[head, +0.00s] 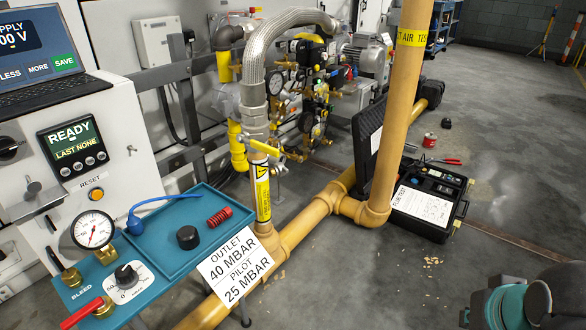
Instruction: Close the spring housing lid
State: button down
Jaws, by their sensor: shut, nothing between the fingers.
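A teal tray (163,264) at lower left holds a black round knurled cap (188,238) and a red coil spring (219,217) lying on its side. The cap may be the spring housing lid, but I cannot tell for certain. In the middle is a dense group of valves and gauges (305,100) on yellow pipework. The spring housing is probably among them, but it is too small to make out whether it is open or closed. My gripper is not in view; only a teal and grey part of my arm shows at lower right.
A yellow vertical pipe (398,110) and low pipe (305,222) stand before the valves. An open black case (432,215) is on the floor. The floor at right is mostly clear.

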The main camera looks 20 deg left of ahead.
aim_at(280, 167)
jog(key=u, duration=0.5)
jog(key=i, duration=0.9)
jog(key=u, duration=0.65)
